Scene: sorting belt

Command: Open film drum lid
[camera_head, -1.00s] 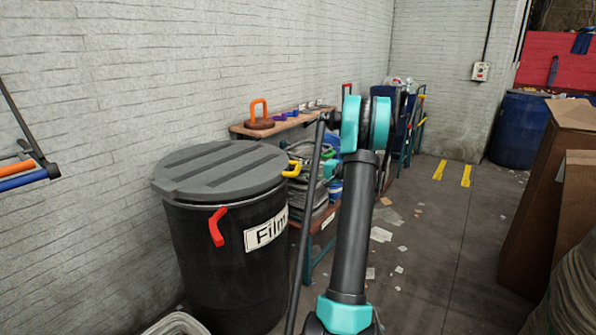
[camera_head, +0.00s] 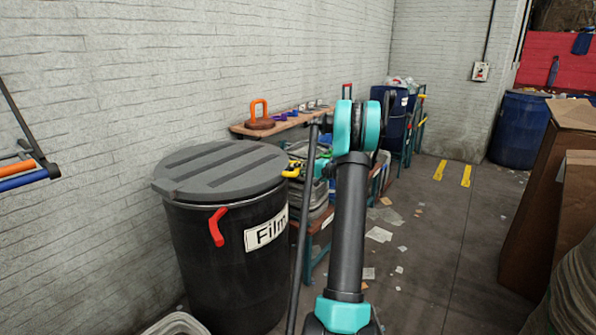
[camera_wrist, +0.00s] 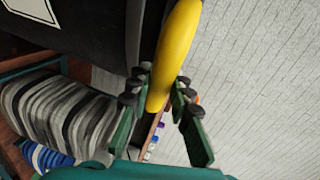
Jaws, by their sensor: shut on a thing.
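The black film drum (camera_head: 225,265) with a "Film" label stands at the left by the wall. Its dark grey ribbed lid (camera_head: 215,172) sits flat on top. A yellow handle (camera_head: 292,169) juts from the lid's right edge, and a red handle (camera_head: 216,227) is on the drum's front. In the wrist view the yellow handle (camera_wrist: 178,45) runs down between the green fingers of my gripper (camera_wrist: 159,90), which is shut on it. In the head view my arm partly hides the gripper.
A wooden-topped rack (camera_head: 285,123) behind the drum holds an orange-handled tool (camera_head: 259,115) and stacked grey and blue material. A blue barrel (camera_head: 520,130) and brown cardboard boxes (camera_head: 550,190) stand at the right. The middle floor is mostly clear, with scattered scraps.

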